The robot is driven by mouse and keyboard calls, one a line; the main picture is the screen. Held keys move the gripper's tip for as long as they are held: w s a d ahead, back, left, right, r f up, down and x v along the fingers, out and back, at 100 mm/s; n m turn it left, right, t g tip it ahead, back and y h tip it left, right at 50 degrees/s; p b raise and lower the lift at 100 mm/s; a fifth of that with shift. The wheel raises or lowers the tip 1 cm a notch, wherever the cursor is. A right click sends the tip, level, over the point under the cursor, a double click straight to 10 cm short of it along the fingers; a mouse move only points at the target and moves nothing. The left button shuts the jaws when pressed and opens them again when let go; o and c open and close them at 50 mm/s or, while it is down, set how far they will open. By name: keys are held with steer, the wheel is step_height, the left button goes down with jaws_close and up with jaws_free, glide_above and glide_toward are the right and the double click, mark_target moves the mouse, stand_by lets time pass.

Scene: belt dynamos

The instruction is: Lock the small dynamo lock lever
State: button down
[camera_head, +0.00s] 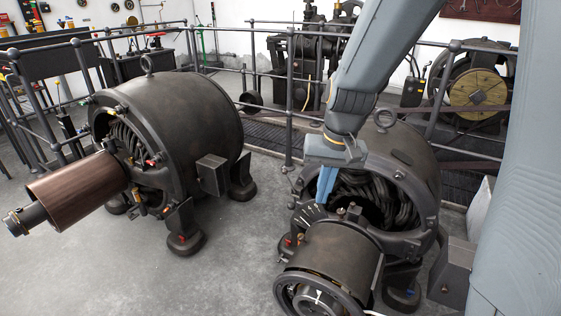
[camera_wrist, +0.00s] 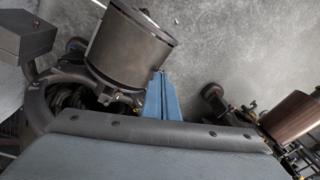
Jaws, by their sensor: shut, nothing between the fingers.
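Two dark dynamos stand on the floor. The right dynamo (camera_head: 405,165) has a grey drum (camera_head: 335,256) jutting from its open front; the drum also shows in the wrist view (camera_wrist: 128,45). The left dynamo (camera_head: 195,115) has a copper-brown drum (camera_head: 77,190). My gripper (camera_head: 321,201) has blue fingers, closed together and empty, pointing down at the right dynamo's front, just behind the grey drum. In the wrist view the fingertips (camera_wrist: 160,73) appear beside the drum's edge. I cannot pick out the lock lever with certainty; small fittings sit around the front ring near my fingers.
Dark railings (camera_head: 288,95) run behind both dynamos, with machines beyond. A grey box (camera_head: 453,272) is at the right dynamo's lower right. The left dynamo carries a side box (camera_head: 212,174). Bare floor (camera_head: 235,260) lies between the dynamos.

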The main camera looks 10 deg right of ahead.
mark_target(284, 172)
steer(key=w+d+f+m+t+y+b, duration=0.15)
steer(key=w+f+b, duration=0.25)
steer(key=w, duration=0.9)
steer(key=w+d+f+m+t+b, duration=0.1)
steer(key=w+f+m+b, duration=0.3)
steer(key=w, duration=0.8)
steer(key=w+d+f+t+y+b, duration=0.1)
steer(key=w+d+f+t+b, duration=0.3)
steer(key=w, duration=0.9)
steer(key=w+a+f+b, duration=0.1)
steer(key=w+a+f, duration=0.1)
steer(key=f, duration=0.1)
steer(key=w+a+f+g+b, duration=0.1)
steer(key=w+a+f, duration=0.1)
steer(key=f, duration=0.1)
steer(key=w+a+f+g+b, duration=0.1)
steer(key=w+a+f, duration=0.1)
steer(key=f, duration=0.2)
steer(key=shift+w, duration=0.3)
steer(key=shift+a, duration=0.1)
steer(key=shift+w+a+f, duration=0.3)
steer(key=shift+w+a, duration=0.4)
steer(key=shift+a, duration=0.45)
steer(key=shift+s, duration=0.1)
steer(key=shift+d, duration=0.2)
